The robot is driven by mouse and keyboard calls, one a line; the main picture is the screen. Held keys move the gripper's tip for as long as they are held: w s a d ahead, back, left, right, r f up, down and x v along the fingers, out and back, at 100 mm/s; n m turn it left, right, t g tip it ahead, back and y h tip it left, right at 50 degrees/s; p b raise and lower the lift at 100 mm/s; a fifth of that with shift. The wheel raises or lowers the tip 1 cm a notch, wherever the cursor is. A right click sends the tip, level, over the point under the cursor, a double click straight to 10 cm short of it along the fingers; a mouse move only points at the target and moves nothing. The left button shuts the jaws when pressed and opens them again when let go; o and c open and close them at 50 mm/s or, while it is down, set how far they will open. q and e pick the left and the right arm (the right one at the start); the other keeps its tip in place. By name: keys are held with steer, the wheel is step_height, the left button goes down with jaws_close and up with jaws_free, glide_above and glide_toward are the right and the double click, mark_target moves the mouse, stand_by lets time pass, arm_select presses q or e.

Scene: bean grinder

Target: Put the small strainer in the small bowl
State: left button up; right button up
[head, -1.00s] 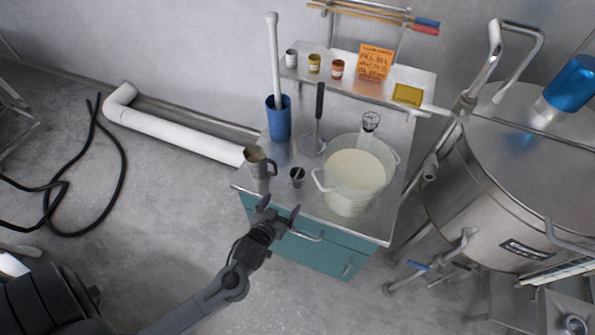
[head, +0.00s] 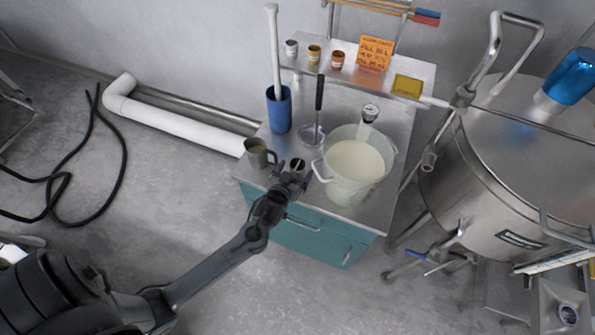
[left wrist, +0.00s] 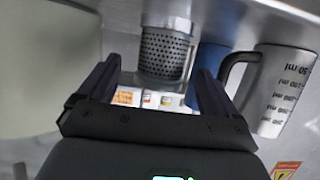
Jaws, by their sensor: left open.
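The small strainer (left wrist: 165,55) is a grey metal cylinder with rows of holes. In the left wrist view, which looks upside down, it stands on the metal table top between my finger lines. In the head view it seems to be the small dark-mouthed cup (head: 297,164), right of the grey mug. My left gripper (head: 293,176) is open at the table's front edge, close in front of it. Its fingers (left wrist: 160,70) lie one to each side of the strainer in the picture, with gaps; contact is not visible. I cannot pick out a small bowl. My right gripper is not in view.
A grey measuring mug (head: 259,152) is close on the left, and a large pale bucket (head: 345,190) close on the right. Behind are a blue container (head: 279,112) and a dark-handled tool (head: 319,95). A shelf (head: 345,75) holds small jars and an orange sign.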

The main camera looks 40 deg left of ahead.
mark_target(297, 165)
arm_select(q)
steer(key=shift+x, duration=1.45)
steer(key=c, duration=1.2)
